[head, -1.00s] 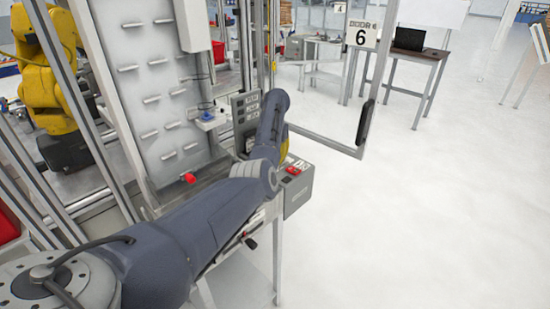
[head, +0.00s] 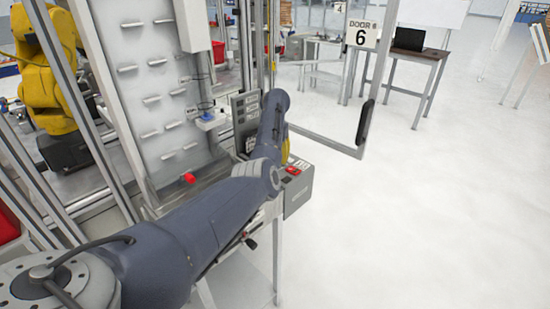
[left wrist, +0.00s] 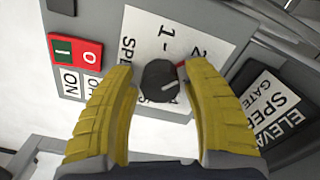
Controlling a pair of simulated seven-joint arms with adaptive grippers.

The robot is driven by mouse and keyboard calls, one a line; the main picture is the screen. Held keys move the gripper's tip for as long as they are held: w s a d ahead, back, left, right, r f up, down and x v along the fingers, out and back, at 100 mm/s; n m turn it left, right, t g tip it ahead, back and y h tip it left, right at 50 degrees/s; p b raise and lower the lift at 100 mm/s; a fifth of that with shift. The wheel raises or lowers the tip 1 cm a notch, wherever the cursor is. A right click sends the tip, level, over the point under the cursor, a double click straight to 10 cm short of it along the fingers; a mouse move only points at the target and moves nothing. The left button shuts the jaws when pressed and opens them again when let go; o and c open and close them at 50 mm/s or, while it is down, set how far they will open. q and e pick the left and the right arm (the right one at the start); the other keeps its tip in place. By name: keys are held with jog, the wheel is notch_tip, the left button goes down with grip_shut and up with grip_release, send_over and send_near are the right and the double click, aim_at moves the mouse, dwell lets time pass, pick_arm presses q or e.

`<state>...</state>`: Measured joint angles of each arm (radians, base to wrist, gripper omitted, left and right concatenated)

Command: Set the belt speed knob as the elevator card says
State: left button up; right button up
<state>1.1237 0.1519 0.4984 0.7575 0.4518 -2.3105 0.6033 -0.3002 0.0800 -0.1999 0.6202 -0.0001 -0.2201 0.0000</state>
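My left gripper (left wrist: 163,72) is open, with one yellow finger on each side of the knob. The right finger is close to the knob; I cannot tell whether it touches. The elevator card (left wrist: 272,103) stands at the right of the left wrist view, dark and white, partly cut off; "ELEVA", "SPEE" and "GATE" show, but no setting is readable. In the head view my left arm mostly hides the gripper (head: 285,146). My right gripper is out of view.
A red and green switch (left wrist: 76,50) marked O and I sits beside the knob. The grey control box (head: 299,190) stands at the side of the white pegged panel (head: 160,90). Open floor lies to the right.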

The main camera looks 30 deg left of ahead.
pick_arm(q)
jog(key=shift+o, duration=0.7)
jog(key=shift+r, duration=0.1)
notch_tip(320, 180, up, 12)
dwell(0.5)
